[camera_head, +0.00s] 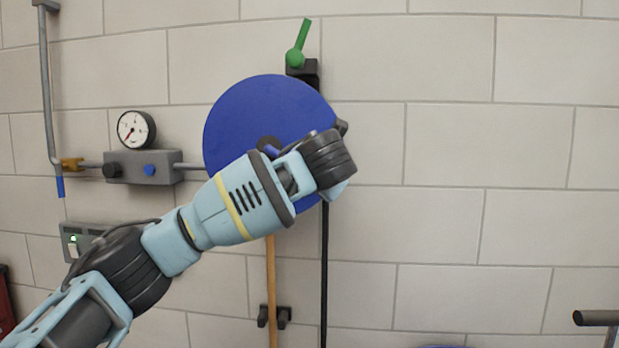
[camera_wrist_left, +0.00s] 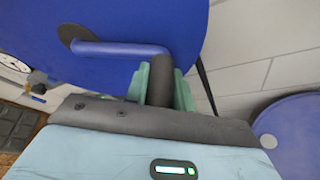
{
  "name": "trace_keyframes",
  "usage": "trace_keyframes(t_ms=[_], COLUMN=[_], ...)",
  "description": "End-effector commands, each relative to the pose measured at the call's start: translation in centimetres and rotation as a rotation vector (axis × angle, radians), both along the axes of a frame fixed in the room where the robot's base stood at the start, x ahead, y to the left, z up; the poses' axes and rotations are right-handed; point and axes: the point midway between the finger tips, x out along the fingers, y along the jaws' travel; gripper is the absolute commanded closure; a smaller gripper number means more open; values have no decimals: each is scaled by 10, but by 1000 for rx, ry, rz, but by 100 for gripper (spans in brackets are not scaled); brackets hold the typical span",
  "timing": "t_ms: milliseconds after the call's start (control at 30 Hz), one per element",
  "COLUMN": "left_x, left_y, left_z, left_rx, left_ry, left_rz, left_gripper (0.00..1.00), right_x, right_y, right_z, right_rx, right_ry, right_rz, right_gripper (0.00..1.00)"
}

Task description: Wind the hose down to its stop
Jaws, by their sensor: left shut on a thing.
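The hose reel shows as a large blue disc (camera_head: 255,110) on the wall. Its blue crank arm (camera_wrist_left: 115,48) and dark crank handle (camera_wrist_left: 160,80) show in the left wrist view. My left gripper (camera_wrist_left: 160,92) is shut around that handle, with a pale green finger on each side of it. In the head view my left arm covers the lower right of the disc, and the fingers are hidden behind the wrist. The black hose (camera_head: 324,275) hangs straight down from the reel's right side; its lower end is out of view. My right gripper is not in view.
A green lever (camera_head: 299,46) stands above the reel. At left are a gauge (camera_head: 135,129), a grey manifold block (camera_head: 150,168) and a grey pipe (camera_head: 47,90). A wooden pole (camera_head: 271,285) sits in a clip below. The wall right of the reel is clear.

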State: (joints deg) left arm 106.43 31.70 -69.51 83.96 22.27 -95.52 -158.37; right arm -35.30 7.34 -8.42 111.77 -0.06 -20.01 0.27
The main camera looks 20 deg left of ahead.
Motion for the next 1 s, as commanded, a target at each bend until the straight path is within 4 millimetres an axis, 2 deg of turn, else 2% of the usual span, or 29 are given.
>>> trace_keyframes(t_ms=[200,233,400,767,1000], left_x=[1,2,1,-4,-33], left_y=[-3,-3,-2,-5,-24], left_z=[-4,-4,-3,1,12], left_rx=[-1,-1,-2,-2,0], left_ry=[5,5,4,-1,-1], left_rz=[-6,-6,-5,-4,-6], left_gripper=[100,74,54,54,54], right_x=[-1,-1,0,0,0], right_y=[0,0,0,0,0], right_z=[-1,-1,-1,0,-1], right_rx=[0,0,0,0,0], right_ry=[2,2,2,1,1], right_rz=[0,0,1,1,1], right_gripper=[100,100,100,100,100])
